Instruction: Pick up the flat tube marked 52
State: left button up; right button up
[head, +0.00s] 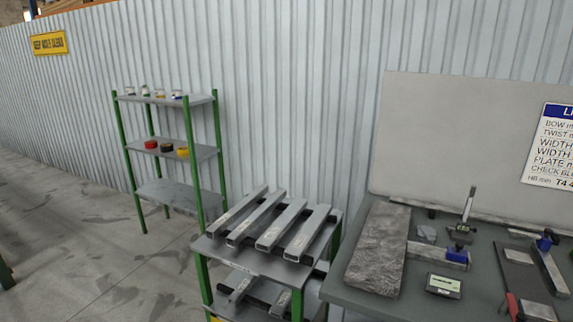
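Several grey metal tubes (307,233) lie side by side, slanted, on the top shelf of a green-legged rack (262,262). Their open ends face me. More tubes (240,289) lie on the lower shelf, partly hidden by the top one. Any marks on the tubes are too small to read, so I cannot tell which is marked 52. Neither of my grippers is in view.
A workbench (345,287) right of the rack holds a dark stone slab (379,248), a small display device (443,286), a height stand (465,215) and clamped blocks. A green shelf unit (178,151) stands behind left. The floor at left is clear.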

aim_at(267, 241)
jog(key=i+j+z, duration=0.25)
jog(key=i, duration=0.15)
jog(key=i+j+z, duration=0.25)
jog(key=i, duration=0.2)
